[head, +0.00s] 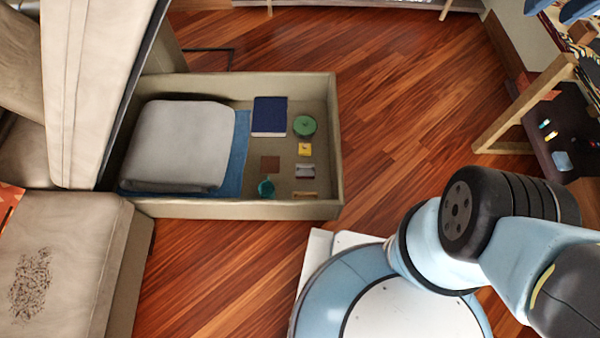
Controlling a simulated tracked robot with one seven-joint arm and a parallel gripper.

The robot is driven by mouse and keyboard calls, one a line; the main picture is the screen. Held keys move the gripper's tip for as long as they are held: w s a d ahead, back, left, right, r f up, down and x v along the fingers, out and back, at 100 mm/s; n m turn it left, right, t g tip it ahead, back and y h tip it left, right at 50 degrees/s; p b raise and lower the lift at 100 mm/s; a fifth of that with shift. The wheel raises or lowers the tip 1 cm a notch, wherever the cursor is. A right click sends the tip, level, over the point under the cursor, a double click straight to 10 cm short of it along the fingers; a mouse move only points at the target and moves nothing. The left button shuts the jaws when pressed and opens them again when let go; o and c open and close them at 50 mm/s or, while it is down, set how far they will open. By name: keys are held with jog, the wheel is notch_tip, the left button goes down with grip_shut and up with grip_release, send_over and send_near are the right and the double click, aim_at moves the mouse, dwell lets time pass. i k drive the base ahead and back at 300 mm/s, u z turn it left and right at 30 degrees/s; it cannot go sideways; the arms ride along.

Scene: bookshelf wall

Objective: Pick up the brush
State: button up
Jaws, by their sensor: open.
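An open beige drawer-like box (330,140) stands on the wooden floor. Several small things lie on its right side. A small tan, narrow item (304,194) near its front right corner may be the brush, but it is too small to be sure. A grey-white block-shaped item (305,171) lies just behind it, and a teal item (266,187) lies to its left. My arm shows at the lower right, apart from the box. My gripper is out of the picture.
The box also holds a grey folded blanket (180,143), a dark blue book (269,116), a green round item (304,126), a yellow item (304,149) and a brown square (270,164). A beige sofa (65,250) borders the left. Floor right of the box is clear.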

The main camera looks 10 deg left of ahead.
aim_at(295, 195)
jog(key=u, duration=0.15)
jog(key=k, duration=0.45)
jog(key=u, duration=0.95)
jog(key=i, duration=0.65)
jog(key=z, duration=0.2)
